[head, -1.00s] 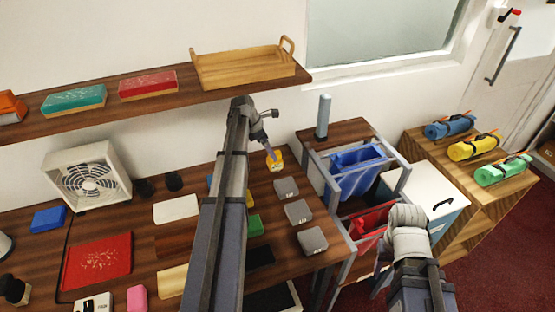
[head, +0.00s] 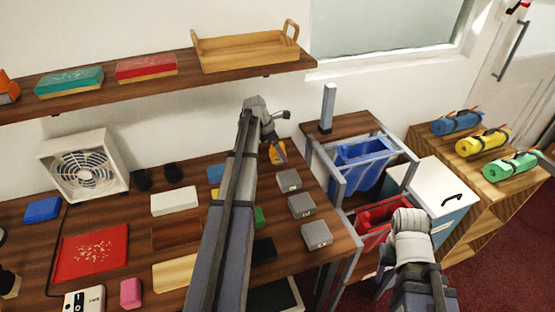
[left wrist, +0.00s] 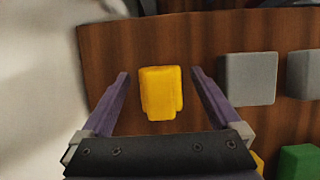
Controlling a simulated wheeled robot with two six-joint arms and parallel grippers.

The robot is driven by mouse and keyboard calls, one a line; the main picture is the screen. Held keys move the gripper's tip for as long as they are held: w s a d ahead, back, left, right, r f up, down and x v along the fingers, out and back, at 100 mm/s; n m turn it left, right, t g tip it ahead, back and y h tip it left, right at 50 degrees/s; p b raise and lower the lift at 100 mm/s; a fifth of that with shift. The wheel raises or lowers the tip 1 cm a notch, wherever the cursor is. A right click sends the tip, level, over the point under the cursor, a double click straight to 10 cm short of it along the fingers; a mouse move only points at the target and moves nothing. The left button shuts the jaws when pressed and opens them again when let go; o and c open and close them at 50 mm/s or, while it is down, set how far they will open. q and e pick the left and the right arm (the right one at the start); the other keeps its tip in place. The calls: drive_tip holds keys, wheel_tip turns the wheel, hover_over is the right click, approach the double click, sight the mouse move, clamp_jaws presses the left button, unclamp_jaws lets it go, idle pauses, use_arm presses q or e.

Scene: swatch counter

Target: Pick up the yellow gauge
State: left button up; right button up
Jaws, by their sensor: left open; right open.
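The yellow gauge (head: 275,156) lies on the wooden counter near its back right, beside a row of grey blocks. In the left wrist view the yellow gauge (left wrist: 161,92) sits between the two purple fingers of my left gripper (left wrist: 160,78), with a gap on each side. My left gripper (head: 279,145) is open and at the gauge, partly hiding it in the head view. Whether it touches the gauge is not clear. My right gripper (head: 383,280) is open and low at the right, in front of the bins, partly hidden by its own arm.
Grey blocks (head: 289,180) stand just right of the gauge. A shelf (head: 110,100) with a wooden tray (head: 245,52) hangs above the counter's back. A blue bin (head: 362,168) and a red bin (head: 383,218) stand right of the counter. A fan (head: 85,170) is at left.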

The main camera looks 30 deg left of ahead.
use_arm(q)
drive_tip(key=shift+x, duration=0.8)
drive_tip(key=shift+s+r, duration=0.1)
use_arm(e)
drive_tip(key=shift+f, duration=0.6)
use_arm(q)
clamp_jaws()
wheel_tip(320, 180, up, 10)
drive_tip(key=p, duration=0.9)
drive_tip(key=shift+r+p, duration=0.1)
drive_tip(key=shift+p, duration=0.3)
use_arm(e)
wheel_tip(320, 180, up, 10)
